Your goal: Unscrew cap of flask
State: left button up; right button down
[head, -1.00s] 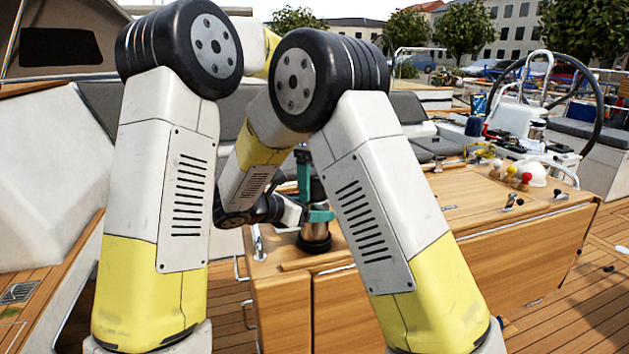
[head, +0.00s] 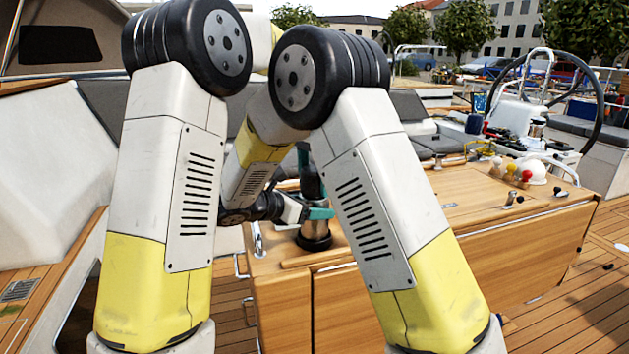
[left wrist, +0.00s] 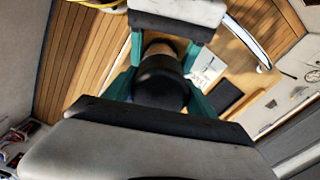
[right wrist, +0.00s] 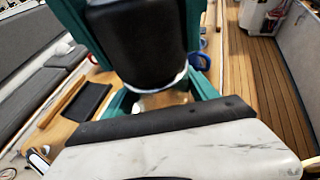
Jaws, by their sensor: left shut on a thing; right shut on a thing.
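The flask (head: 314,240) stands upright on the near left corner of the wooden table, with a steel body and dark base. My right gripper (head: 318,213) comes in level and is shut around the body; its teal fingers and a strip of the body (right wrist: 160,100) show in the right wrist view. My left gripper (head: 303,162) comes down from above, partly hidden behind my right arm, and is shut on the dark cap (head: 312,182). The cap fills the space between the left fingers in the left wrist view (left wrist: 160,82). It also shows in the right wrist view (right wrist: 135,42). I cannot tell how loose the cap is.
The wooden table (head: 480,205) reaches away to the right. Egg-like balls in a holder (head: 525,172), a white bowl (head: 533,172) and metal fittings sit on its far part. A steering wheel (head: 585,85) stands behind. A metal rail (head: 258,240) is close left of the flask.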

pick_arm(q)
jog(key=n, duration=1.3)
jog(key=o, duration=1.6)
jog(key=shift+c, duration=0.2)
jog(key=shift+r, duration=0.15)
